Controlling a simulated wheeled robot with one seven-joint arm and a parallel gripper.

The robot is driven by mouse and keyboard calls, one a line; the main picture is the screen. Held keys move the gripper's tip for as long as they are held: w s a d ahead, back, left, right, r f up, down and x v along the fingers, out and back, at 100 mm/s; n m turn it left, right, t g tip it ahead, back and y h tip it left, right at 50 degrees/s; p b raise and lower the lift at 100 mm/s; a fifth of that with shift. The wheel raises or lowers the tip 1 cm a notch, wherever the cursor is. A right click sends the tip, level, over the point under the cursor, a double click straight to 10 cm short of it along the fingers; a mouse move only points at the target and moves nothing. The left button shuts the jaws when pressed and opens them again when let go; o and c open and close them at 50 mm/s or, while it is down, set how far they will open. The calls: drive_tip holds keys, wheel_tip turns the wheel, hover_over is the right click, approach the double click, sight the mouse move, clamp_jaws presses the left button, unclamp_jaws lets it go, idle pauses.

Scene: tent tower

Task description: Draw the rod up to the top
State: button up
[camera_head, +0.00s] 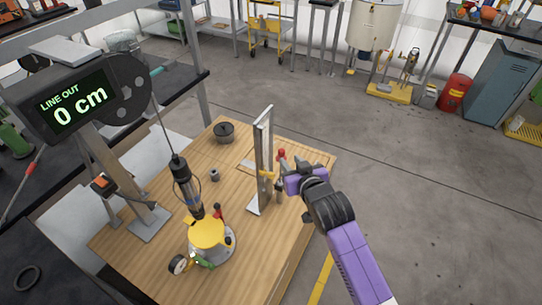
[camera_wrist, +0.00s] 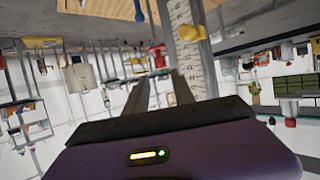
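An upright metal post (camera_head: 264,160) with a flat foot stands on the wooden table. In the wrist view its face carries a scale (camera_wrist: 187,62) with a yellow piece (camera_wrist: 192,32) across it. A short dark grey rod-like piece (camera_head: 278,190) hangs beside the post, by a red knob (camera_head: 282,154). The knob also shows in the wrist view (camera_wrist: 158,52). I cannot tell for sure which part is the rod. My purple gripper (camera_head: 291,183) is right of the post, close to these parts. In the wrist view its fingers (camera_wrist: 162,76) are apart with nothing clearly between them.
The display (camera_head: 73,103) reads "LINE OUT 0 cm". A dark round weight (camera_head: 224,132) and a small grey nut (camera_head: 214,175) lie behind.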

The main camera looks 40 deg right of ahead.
sight(283, 153)
drive_tip(key=shift+p+x, duration=0.45)
drive_tip(key=shift+x, duration=3.4)
drive_tip(key=shift+f, duration=0.1)
drive_tip(key=shift+c, duration=0.4)
clamp_jaws()
